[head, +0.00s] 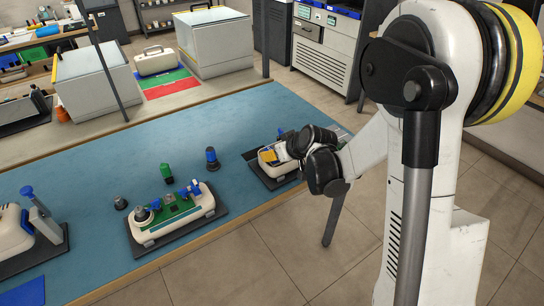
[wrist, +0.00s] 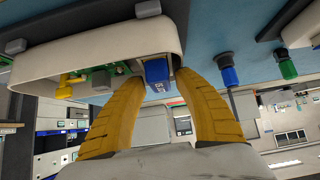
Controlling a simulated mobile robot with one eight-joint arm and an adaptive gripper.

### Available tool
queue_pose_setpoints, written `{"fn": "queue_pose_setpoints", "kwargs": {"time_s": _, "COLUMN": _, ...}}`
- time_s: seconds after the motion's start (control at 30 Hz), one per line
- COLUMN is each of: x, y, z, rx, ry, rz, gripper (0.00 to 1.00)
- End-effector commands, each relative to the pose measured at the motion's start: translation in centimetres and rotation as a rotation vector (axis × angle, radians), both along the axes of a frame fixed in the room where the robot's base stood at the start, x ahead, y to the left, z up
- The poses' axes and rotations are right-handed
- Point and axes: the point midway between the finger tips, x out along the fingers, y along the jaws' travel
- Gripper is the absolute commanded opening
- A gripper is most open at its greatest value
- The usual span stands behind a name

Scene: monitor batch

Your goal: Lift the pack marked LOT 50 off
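A blue block (wrist: 157,72) sits at the edge of a cream monitor housing (wrist: 60,62) in the wrist view. No LOT 50 marking is readable on it, so I cannot tell whether it is the pack. My gripper's (wrist: 159,76) two yellow fingers stand on either side of the block, with what look like narrow gaps. The gripper looks open and contact is not clear. In the head view my gripper (head: 270,154) is over the right-hand cream monitor (head: 287,167), which it partly hides.
On the blue bench (head: 110,175), another open cream monitor (head: 160,230) with a green board lies on a dark mat. A green-topped part (head: 166,172) and a blue-topped part (head: 212,157) stand near it. A third unit (head: 12,232) is at left. White boxes (head: 215,45) stand behind.

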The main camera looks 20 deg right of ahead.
Motion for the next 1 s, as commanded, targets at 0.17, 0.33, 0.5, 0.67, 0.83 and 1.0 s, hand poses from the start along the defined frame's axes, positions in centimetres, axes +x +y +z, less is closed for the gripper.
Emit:
{"fn": "queue_pose_setpoints", "kwargs": {"time_s": 0.17, "x": 0.00, "y": 0.00, "z": 0.04, "rx": 0.000, "ry": 0.000, "rz": 0.000, "gripper": 0.38}}
{"fn": "queue_pose_setpoints", "kwargs": {"time_s": 0.33, "x": -0.01, "y": 0.00, "z": 0.04, "rx": 0.000, "ry": 0.000, "rz": 0.000, "gripper": 0.00}}
{"fn": "queue_pose_setpoints", "kwargs": {"time_s": 0.5, "x": 0.00, "y": 0.00, "z": 0.04, "rx": 0.000, "ry": 0.000, "rz": 0.000, "gripper": 0.00}}
{"fn": "queue_pose_setpoints", "kwargs": {"time_s": 0.67, "x": -0.01, "y": 0.01, "z": 0.13, "rx": 0.000, "ry": 0.000, "rz": 0.000, "gripper": 0.00}}
{"fn": "queue_pose_setpoints", "kwargs": {"time_s": 0.83, "x": 0.01, "y": 0.00, "z": 0.26, "rx": 0.000, "ry": 0.000, "rz": 0.000, "gripper": 0.00}}
{"fn": "queue_pose_setpoints", "kwargs": {"time_s": 1.0, "x": 0.01, "y": 0.00, "z": 0.76, "rx": 0.000, "ry": 0.000, "rz": 0.000, "gripper": 0.00}}
